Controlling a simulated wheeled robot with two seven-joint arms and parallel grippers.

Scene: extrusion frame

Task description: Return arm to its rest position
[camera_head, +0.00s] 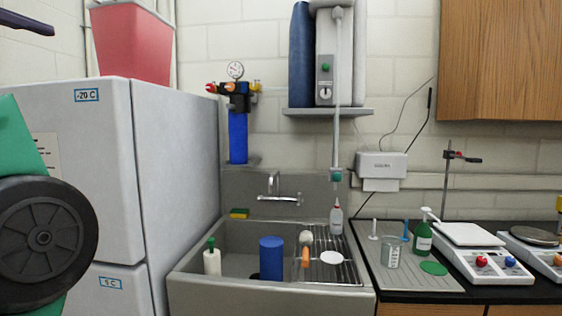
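Neither of my grippers can be made out in the head view. A large green part with a black, wheel-like disc (42,243) fills the left edge, close to the camera, in front of the white fridge-freezer. A dark, slender piece (25,22) juts in at the top left corner. I cannot tell whether these two belong to my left arm. Nothing of my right arm shows.
A grey sink (272,301) holds a blue cylinder (271,258) and a white bottle (212,262). The white fridge-freezer (175,170) stands at left. At right, a counter carries a green bottle (423,238) and balances (485,262) under a wooden cabinet (505,60).

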